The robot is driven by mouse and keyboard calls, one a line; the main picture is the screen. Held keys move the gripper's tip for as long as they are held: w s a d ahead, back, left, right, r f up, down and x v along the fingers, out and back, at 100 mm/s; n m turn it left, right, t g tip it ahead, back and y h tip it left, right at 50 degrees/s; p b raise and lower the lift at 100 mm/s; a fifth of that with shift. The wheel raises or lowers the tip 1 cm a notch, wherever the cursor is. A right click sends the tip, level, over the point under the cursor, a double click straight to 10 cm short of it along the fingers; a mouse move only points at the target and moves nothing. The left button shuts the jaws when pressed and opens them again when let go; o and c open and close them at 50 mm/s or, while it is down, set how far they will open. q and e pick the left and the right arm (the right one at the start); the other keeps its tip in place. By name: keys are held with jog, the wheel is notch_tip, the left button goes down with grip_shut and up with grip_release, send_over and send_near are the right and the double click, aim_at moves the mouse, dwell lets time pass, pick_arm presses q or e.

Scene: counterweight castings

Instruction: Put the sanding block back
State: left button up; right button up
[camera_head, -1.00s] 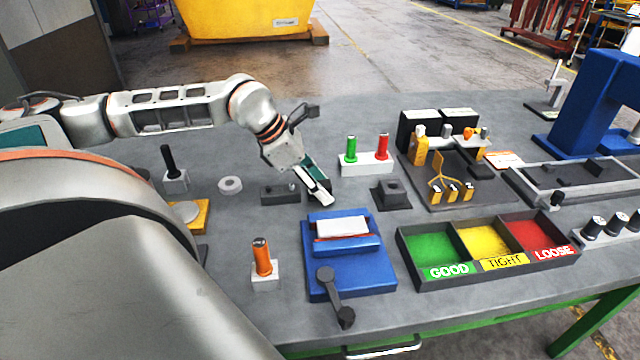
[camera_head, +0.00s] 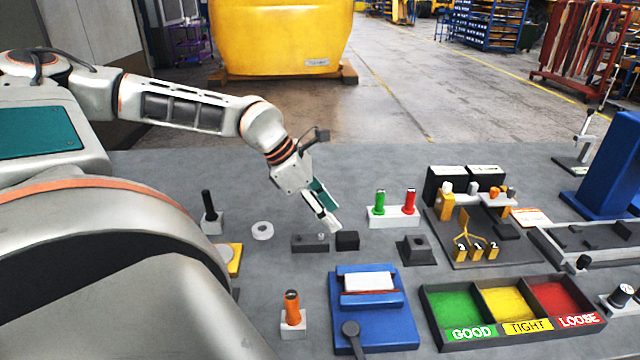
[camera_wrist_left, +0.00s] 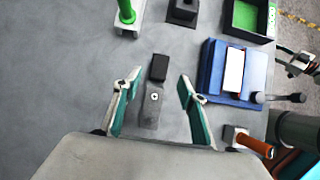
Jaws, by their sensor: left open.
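A small black block (camera_head: 347,240), which looks like the sanding block, sits flat on the table at the right end of a low dark grey piece (camera_head: 310,243). In the left wrist view the black block (camera_wrist_left: 159,67) lies just beyond the tips, and the grey piece (camera_wrist_left: 151,105) with a round screw head lies between the fingers in the picture. My left gripper (camera_head: 332,222) is open and empty, above and slightly behind the block; its spread fingers show in the wrist view (camera_wrist_left: 160,78). What seems to be my right gripper (camera_wrist_left: 299,64) shows small at the wrist view's right edge.
A blue fixture (camera_head: 375,315) stands in front of the block. A white stand (camera_head: 394,217) with green and red handles and a dark square pedestal (camera_head: 415,250) are to the right. A sorting tray (camera_head: 432,325) lies front right. An orange-handled gauge (camera_head: 292,308) stands front left.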

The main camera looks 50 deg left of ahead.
pick_arm(q)
jog(key=shift+v, duration=1.5)
